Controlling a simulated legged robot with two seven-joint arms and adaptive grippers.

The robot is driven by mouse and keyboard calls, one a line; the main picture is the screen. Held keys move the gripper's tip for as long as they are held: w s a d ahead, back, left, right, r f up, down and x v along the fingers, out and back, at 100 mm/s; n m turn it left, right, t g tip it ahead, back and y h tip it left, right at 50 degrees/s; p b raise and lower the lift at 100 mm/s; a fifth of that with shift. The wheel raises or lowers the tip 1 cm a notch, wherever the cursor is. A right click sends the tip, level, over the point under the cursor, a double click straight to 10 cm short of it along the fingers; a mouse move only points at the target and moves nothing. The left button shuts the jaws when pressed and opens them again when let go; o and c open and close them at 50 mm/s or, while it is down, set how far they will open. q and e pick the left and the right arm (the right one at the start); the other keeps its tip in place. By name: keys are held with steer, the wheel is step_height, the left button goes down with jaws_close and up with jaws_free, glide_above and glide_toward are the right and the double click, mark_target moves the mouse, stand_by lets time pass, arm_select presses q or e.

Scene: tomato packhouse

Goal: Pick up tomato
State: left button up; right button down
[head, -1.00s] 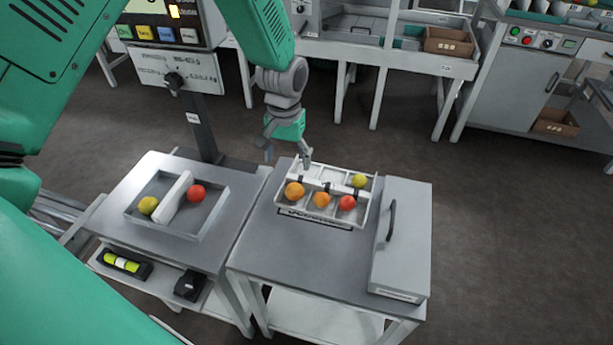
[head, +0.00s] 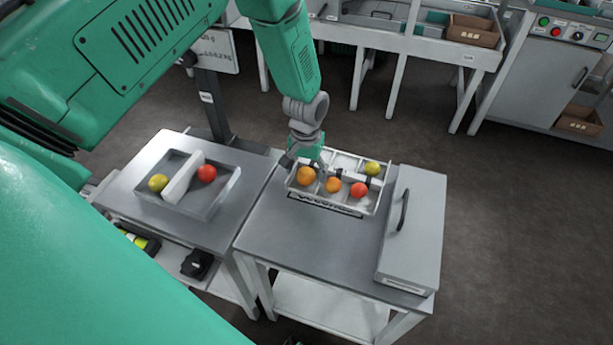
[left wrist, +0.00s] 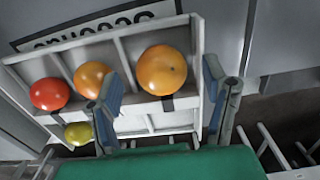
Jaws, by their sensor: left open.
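A divided white tray (head: 320,205) on the right-hand table holds a larger orange tomato (head: 306,175), a smaller orange tomato (head: 333,185), a red tomato (head: 358,190) and a yellow-green tomato (head: 372,168). My left gripper (head: 306,162) is open and empty at the tray's back left, close behind the larger orange tomato. In the left wrist view that tomato (left wrist: 162,70) appears between the open fingers, slightly beyond their tips. One finger partly overlaps the smaller orange tomato (left wrist: 91,78) there. Whether a finger touches anything cannot be told. My right gripper is not in view.
A grey tray (head: 222,200) with a white divider stands on the left table, holding a yellow-green tomato (head: 158,182) and a red tomato (head: 206,173). A grey box with a handle (head: 415,235) stands right of the white tray. The right table's front surface (head: 300,240) is clear.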

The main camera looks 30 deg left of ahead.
arm_select(q)
steer(key=shift+f, duration=0.9)
steer(key=shift+s, duration=0.15)
steer(key=c, duration=0.9)
steer(key=shift+c, duration=0.2)
